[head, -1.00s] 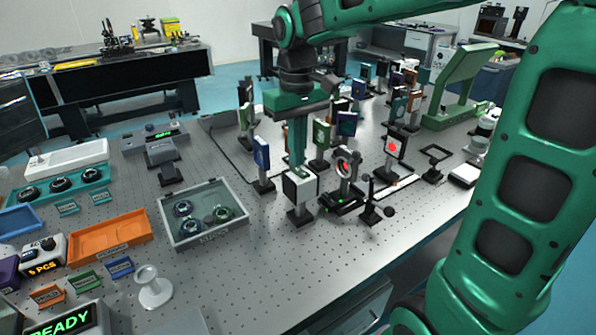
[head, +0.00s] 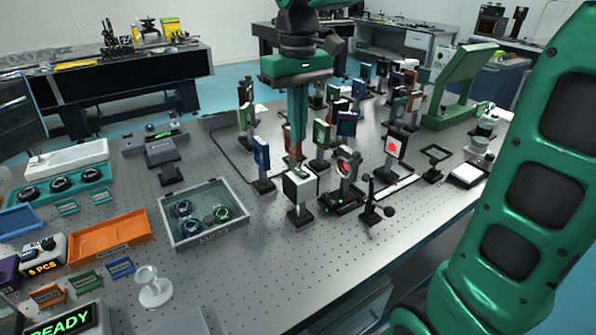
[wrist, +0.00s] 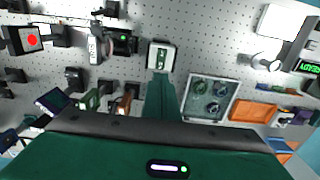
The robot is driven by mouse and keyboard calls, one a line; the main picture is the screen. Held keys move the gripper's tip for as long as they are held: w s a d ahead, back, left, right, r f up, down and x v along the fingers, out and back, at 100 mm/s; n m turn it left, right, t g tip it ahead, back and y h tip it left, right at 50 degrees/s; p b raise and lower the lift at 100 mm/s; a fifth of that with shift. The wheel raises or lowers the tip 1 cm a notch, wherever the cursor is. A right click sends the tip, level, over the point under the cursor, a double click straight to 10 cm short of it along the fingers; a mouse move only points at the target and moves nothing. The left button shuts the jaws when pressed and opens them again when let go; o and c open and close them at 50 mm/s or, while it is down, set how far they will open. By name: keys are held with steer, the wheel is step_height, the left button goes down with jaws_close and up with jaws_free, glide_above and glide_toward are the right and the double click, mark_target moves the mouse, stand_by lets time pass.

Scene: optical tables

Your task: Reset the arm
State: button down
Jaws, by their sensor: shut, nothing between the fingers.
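My gripper (head: 298,155) hangs fingers-down above the optical table (head: 270,280). Its fingers are shut together with nothing between them. In the head view the fingertips show just above and behind the white-and-black cube mount (head: 300,187); the gripper stands clear of its top. In the wrist view the shut fingers (wrist: 160,88) point toward the same cube mount (wrist: 161,57), which stands upright on the table with a green-and-white top.
Several upright optics crowd around, including a blue-framed one (head: 261,153) and a round mount (head: 347,167). A grey tray with round lenses (head: 165,212) and an orange tray (head: 75,256) lie to the left. The table's front middle is clear.

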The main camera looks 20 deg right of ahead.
stand_by(0.4)
steer(key=s+d+f+m, duration=0.4)
steer(key=s+d+f, duration=0.3)
steer(key=s, duration=0.5)
steer(key=s+d+f+m, duration=0.4)
steer(key=s+d+f, duration=0.3)
steer(key=s+d, duration=0.3)
steer(key=shift+s+d+f, duration=0.15)
steer(key=shift+s, duration=0.8)
steer(key=shift+w+f, duration=0.2)
steer(key=shift+w, duration=0.45)
